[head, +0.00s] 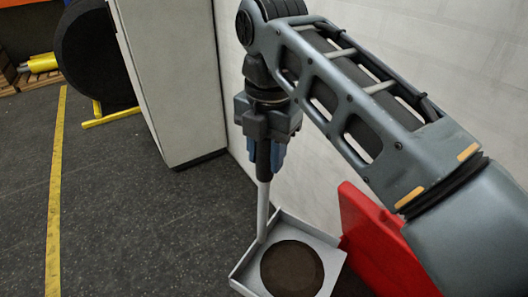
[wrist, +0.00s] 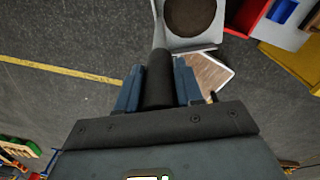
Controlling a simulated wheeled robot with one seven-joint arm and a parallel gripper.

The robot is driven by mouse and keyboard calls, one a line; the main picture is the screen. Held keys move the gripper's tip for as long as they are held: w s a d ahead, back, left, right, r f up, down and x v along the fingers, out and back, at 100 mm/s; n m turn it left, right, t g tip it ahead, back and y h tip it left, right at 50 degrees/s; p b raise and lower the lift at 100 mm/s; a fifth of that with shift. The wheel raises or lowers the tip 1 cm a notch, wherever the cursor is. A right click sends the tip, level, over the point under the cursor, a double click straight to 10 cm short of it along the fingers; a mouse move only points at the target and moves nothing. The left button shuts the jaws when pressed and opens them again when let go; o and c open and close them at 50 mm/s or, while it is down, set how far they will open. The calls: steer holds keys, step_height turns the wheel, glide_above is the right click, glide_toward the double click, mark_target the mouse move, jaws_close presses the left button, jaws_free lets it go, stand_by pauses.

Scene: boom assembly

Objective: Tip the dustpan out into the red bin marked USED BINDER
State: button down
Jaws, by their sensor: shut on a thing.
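My gripper (head: 264,158) is shut on the dark upper handle of the dustpan (head: 250,263), which hangs below it on a grey shaft. In the wrist view, my blue fingers (wrist: 158,86) flank the handle, and the pale pan (wrist: 190,43) is at the top. A round, dark brown load (head: 291,268) lies in the pan, which looks roughly level. A red bin (head: 372,243) stands right of the pan, partly hidden by my arm; its red side also shows in the wrist view (wrist: 247,14). No marking is readable on it.
A tall pale cabinet (head: 170,85) stands against the wall (head: 440,45). A black round object (head: 92,60) on a yellow stand is further left. Yellow (wrist: 290,62) and blue (wrist: 283,11) objects sit near the bin. The floor left of the pan is clear.

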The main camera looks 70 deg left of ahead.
steer(key=w+d+r+g+y+b, duration=0.1)
steer(key=w+d+g+y+b, duration=0.1)
steer(key=w+d, duration=0.6)
steer(key=w+d+g+y+b, duration=0.2)
steer(key=w+d+y+b, duration=0.2)
steer(key=w+d, duration=0.4)
steer(key=shift+w+d+r+g+b, duration=0.3)
steer(key=shift+d+b, duration=0.5)
steer(key=shift+d, duration=1.65)
steer(key=shift+s+r, duration=0.1)
